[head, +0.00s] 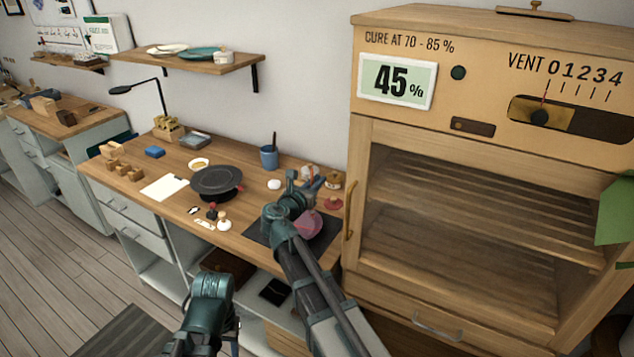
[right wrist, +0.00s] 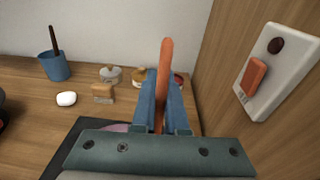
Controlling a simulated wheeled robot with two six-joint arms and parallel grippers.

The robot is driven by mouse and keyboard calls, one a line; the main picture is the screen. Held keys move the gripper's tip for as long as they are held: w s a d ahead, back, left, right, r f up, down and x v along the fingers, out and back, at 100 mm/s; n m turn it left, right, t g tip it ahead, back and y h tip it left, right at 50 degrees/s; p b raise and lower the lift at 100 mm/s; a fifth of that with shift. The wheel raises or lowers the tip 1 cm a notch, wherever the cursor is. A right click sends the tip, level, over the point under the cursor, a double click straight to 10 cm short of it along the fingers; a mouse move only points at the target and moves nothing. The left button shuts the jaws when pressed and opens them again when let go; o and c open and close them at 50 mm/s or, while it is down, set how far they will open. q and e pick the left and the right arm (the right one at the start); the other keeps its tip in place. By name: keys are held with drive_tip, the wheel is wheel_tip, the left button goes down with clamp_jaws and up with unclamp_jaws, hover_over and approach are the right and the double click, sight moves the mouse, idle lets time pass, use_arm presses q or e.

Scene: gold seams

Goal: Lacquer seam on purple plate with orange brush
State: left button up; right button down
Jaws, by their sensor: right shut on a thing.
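My right gripper (head: 310,183) is over the right part of the workbench. In the right wrist view its blue fingers (right wrist: 163,105) are shut on the orange brush (right wrist: 166,65), whose handle sticks up between them. The brush's bristle end is hidden. The purple plate (head: 308,224) lies on a dark mat below my right arm, which partly covers it. Only a sliver of the plate (right wrist: 116,128) shows in the right wrist view, and its seam cannot be made out. My left arm is low at the front; its gripper's fingers are not clearly visible.
A wooden cabinet (head: 440,130) reading 45% stands close on the right. A black turntable (head: 215,180), a blue cup (head: 269,158), a white pad (head: 164,187) and a white lump (right wrist: 66,99) are on the bench. Small jars (right wrist: 109,74) stand at the back right.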

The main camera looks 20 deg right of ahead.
sight(313, 175)
drive_tip(key=shift+r+p, duration=1.45)
drive_tip(key=shift+r, duration=0.15)
wheel_tip(313, 175, up, 4)
drive_tip(key=p, duration=0.4)
drive_tip(key=shift+r, duration=0.25)
drive_tip(key=c, duration=1.5)
unclamp_jaws()
clamp_jaws()
